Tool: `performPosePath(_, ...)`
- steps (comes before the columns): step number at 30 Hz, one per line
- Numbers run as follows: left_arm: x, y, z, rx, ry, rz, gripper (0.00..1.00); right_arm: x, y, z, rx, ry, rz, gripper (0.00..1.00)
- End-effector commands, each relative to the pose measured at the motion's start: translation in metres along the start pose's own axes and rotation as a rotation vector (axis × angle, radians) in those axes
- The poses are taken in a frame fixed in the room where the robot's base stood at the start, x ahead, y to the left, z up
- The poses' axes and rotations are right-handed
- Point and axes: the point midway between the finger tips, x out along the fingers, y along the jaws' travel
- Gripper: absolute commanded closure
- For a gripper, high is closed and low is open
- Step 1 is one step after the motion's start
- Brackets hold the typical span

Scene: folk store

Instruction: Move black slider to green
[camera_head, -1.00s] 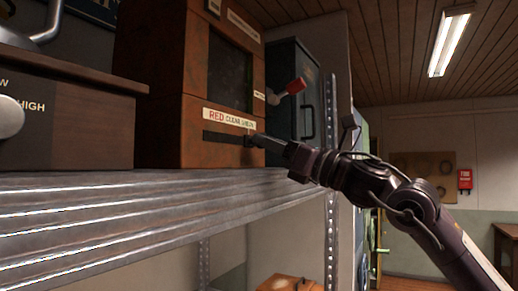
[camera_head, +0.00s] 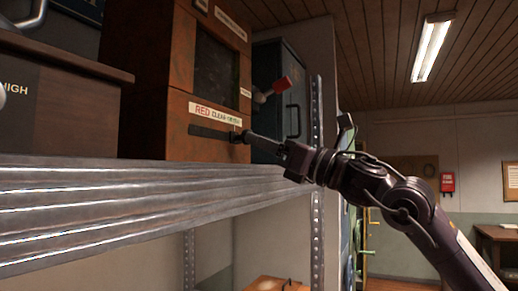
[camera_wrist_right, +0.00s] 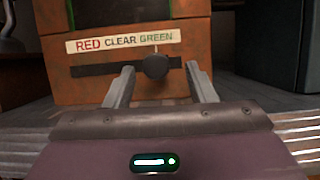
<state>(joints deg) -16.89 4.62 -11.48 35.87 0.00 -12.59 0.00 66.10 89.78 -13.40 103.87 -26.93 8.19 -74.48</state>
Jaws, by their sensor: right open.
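The black slider (camera_wrist_right: 156,66) is a round dark knob in a dark horizontal slot on the front of a wooden box (camera_head: 172,100). In the right wrist view the knob stands below the word GREEN on the label (camera_wrist_right: 125,42) reading RED CLEAR GREEN, with a thin pointer above it. My right gripper (camera_wrist_right: 158,82) is open, its two fingers apart on either side of the knob. My left gripper is not in view.
The box stands on a metal shelf (camera_head: 130,205). A red-tipped lever (camera_head: 281,85) sticks out on its right side, above my gripper. A dark cabinet (camera_head: 291,60) stands behind. Free room lies in front of the shelf, to the right.

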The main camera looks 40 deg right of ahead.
Motion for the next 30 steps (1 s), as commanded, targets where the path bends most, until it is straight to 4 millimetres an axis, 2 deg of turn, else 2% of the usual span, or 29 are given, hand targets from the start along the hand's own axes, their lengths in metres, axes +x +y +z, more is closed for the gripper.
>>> performPosePath(1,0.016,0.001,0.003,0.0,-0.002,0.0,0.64,-0.012,-0.001,-0.007,-0.004,0.0,-0.004,0.49)
performPosePath(3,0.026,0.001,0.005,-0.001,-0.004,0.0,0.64,-0.023,-0.002,-0.007,-0.004,-0.001,-0.005,0.49)
performPosePath(10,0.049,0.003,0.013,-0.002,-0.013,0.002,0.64,-0.051,-0.002,-0.004,-0.001,-0.003,-0.003,0.49)
performPosePath(16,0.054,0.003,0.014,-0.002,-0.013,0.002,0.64,-0.059,-0.001,0.0,-0.001,-0.003,-0.002,0.49)
performPosePath(30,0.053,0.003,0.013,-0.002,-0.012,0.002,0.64,-0.058,-0.002,0.0,0.0,-0.002,-0.002,0.49)
